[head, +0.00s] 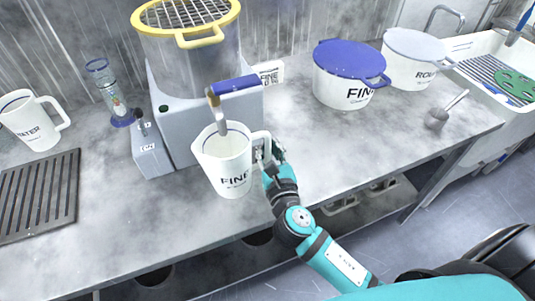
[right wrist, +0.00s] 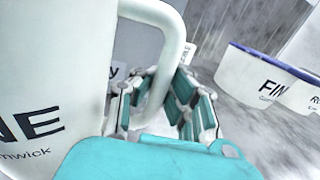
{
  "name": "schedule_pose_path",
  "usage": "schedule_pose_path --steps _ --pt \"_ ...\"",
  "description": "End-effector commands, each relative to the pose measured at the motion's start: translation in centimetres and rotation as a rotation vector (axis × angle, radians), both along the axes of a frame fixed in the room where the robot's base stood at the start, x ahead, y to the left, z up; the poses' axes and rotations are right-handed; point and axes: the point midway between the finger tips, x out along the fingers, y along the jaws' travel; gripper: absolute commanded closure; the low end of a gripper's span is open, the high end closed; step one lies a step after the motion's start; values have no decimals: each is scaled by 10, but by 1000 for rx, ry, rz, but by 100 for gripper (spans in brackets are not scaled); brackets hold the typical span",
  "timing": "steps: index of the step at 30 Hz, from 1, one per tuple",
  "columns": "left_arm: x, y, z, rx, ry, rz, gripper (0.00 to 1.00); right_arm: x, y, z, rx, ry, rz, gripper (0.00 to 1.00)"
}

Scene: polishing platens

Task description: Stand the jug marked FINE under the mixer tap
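The white jug marked FINE (head: 228,172) is upright at the front of the mixer (head: 185,135). The mixer tap's spout (head: 214,103) is above the jug's mouth, its lower end overlapping the opening in the picture. Whether the jug's base touches the bench is hard to tell. My right gripper (head: 268,152) is at the jug's handle. In the right wrist view the handle (right wrist: 172,70) passes between the spread fingers of the gripper (right wrist: 160,105), with a gap on the left side. The jug's wall (right wrist: 50,90) fills the left there. My left gripper is out of view.
A WATER jug (head: 35,125), a rack (head: 38,195) and a glass cylinder (head: 108,90) stand left. A blue-lidded FINE tub (head: 345,88) and a white-lidded tub (head: 412,65) stand right, near a sink (head: 490,50). Bench (head: 310,165) right of the gripper is clear.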

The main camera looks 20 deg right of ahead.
Motion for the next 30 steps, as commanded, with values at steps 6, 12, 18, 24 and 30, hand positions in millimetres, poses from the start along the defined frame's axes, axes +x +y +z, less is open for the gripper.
schedule_pose_path --steps 6,12,18,24,30 --pt "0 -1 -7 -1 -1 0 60 0 0 -5 1 -2 0 100" --pt "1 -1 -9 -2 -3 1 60 0 0 -9 1 -1 0 100" --pt "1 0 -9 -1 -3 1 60 0 0 -8 0 -1 0 75" --pt "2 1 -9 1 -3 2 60 0 0 -8 0 -1 0 70" --pt "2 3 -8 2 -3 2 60 -5 1 -6 1 0 1 70"
